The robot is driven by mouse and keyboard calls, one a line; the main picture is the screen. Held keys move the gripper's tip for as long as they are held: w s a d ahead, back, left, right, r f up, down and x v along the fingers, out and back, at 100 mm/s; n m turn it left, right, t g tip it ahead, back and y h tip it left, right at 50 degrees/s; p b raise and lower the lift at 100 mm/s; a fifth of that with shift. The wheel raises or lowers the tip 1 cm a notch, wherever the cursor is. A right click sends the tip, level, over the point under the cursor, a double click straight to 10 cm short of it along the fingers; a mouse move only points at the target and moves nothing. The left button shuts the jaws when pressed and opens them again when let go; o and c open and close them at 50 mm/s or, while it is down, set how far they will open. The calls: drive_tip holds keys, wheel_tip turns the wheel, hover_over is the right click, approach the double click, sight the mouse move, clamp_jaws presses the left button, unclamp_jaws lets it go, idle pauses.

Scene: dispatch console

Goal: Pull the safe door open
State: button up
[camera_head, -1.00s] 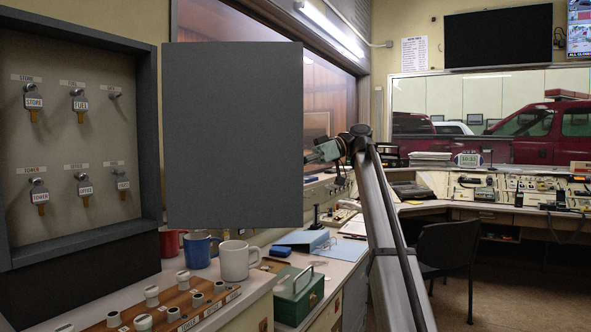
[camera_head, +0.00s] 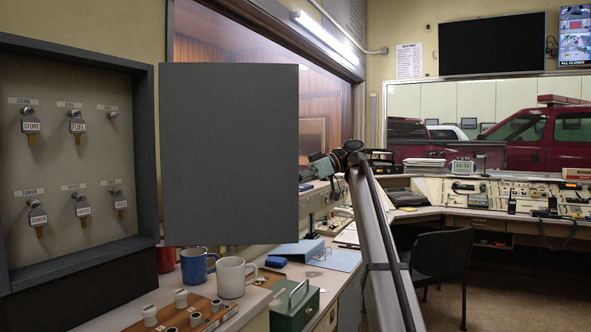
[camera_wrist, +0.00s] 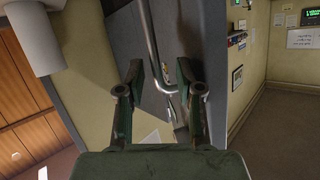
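The key safe (camera_head: 152,160) is a grey wall cabinet at the left of the head view, with tagged keys on hooks inside. Its flat grey door (camera_head: 229,155) stands swung out at the cabinet's right side, so the interior is exposed. My gripper (camera_head: 318,168) is just right of the door's free edge. In the wrist view my gripper (camera_wrist: 160,75) has its fingers apart. A bent metal bar (camera_wrist: 151,45) runs down between them against a dark panel (camera_wrist: 195,30). I cannot tell whether the fingers touch the bar. The door's far side is hidden in the head view.
Mugs stand below the door, a white one (camera_head: 231,278) and a blue one (camera_head: 194,266) among them. A green cash box (camera_head: 296,306) sits on the counter. A black chair (camera_head: 440,258) stands right of my arm, with open floor beside it.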

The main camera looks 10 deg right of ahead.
drive_tip(key=shift+w+a+r+y+p, duration=0.15)
drive_tip(key=shift+w+r+p, duration=0.35)
drive_tip(key=shift+p, duration=0.7)
drive_tip(key=shift+w+d+r+y+p, duration=0.15)
drive_tip(key=shift+w+r+p, duration=0.3)
drive_tip(key=shift+p, duration=0.75)
drive_tip(key=shift+w, duration=0.1)
drive_tip(key=shift+o, duration=0.2)
drive_tip(key=shift+w+d+r, duration=0.1)
drive_tip(key=shift+w+r, duration=0.05)
drive_tip(key=shift+w, duration=0.5)
drive_tip(key=shift+w+d+r, duration=0.1)
drive_tip(key=shift+w, duration=0.55)
drive_tip(key=o, duration=0.3)
drive_tip(key=shift+w+d+r, duration=0.1)
drive_tip(key=shift+w+d, duration=0.05)
drive_tip(key=shift+w, duration=0.5)
drive_tip(key=shift+w+d+f, duration=0.2)
drive_tip(key=shift+w+d, duration=0.35)
drive_tip(key=c, duration=0.3)
drive_tip(key=w+p, duration=0.1)
drive_tip(key=p, duration=0.1)
drive_tip(key=w+f+p, duration=0.1)
drive_tip(key=w+p, duration=0.1)
drive_tip(key=p, duration=0.1)
drive_tip(key=shift+c, duration=0.2)
